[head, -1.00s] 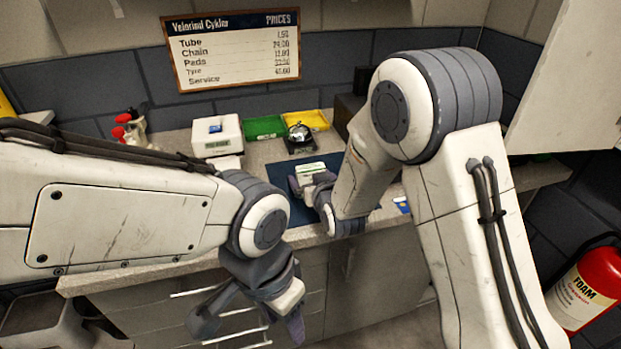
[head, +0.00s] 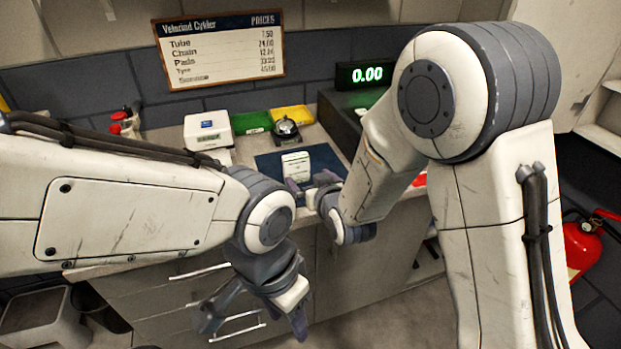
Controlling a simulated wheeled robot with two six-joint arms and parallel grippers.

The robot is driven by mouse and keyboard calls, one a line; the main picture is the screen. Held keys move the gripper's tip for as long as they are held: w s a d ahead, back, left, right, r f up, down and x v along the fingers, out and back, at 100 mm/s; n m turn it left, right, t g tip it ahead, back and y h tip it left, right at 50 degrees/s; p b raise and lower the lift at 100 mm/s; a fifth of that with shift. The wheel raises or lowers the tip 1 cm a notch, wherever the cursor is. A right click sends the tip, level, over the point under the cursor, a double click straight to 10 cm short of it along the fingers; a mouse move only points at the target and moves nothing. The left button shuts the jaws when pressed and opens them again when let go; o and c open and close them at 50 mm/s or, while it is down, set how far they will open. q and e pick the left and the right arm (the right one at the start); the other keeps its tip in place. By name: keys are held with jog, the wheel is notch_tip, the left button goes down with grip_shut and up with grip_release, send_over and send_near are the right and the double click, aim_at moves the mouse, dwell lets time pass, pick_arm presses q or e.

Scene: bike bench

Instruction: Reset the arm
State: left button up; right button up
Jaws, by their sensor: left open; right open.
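My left gripper (head: 253,320) hangs in front of the bench drawers, jaws spread and empty. My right gripper (head: 308,186) is low over the near part of the dark blue mat (head: 325,158), jaws open. A small white box with a green marking (head: 296,166) is on the mat just beyond the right gripper's fingers. The fingers overlap its lower edge in the picture; whether they touch it I cannot tell. The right forearm hides part of the mat and bench.
A white box-shaped device (head: 207,131), a green tray (head: 250,122), a yellow tray (head: 291,115) and a bell (head: 286,129) stand along the back. A register display (head: 364,75) reads 0.00. A red extinguisher (head: 583,250) is at right. The floor before the drawers has room.

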jog(key=s+d+f+m+g+h, duration=0.25)
jog(key=s+d+g, duration=0.2)
jog(key=d, duration=0.65)
jog(key=s+d+f+m+g+h, duration=0.25)
jog(key=s+d+g, duration=0.35)
jog(key=s+d, duration=0.7)
jog(key=s+a+r+n+g, duration=0.1)
jog(key=s+a+r+n, duration=0.2)
jog(key=s+a, duration=0.4)
jog(key=s+a+r+n+g, duration=0.1)
jog(key=s+a+r+n, duration=0.3)
jog(key=s+a, duration=0.4)
jog(key=shift+s+a+n+y, duration=0.15)
jog(key=shift+a+n+y, duration=0.25)
jog(key=shift+a+n, duration=0.15)
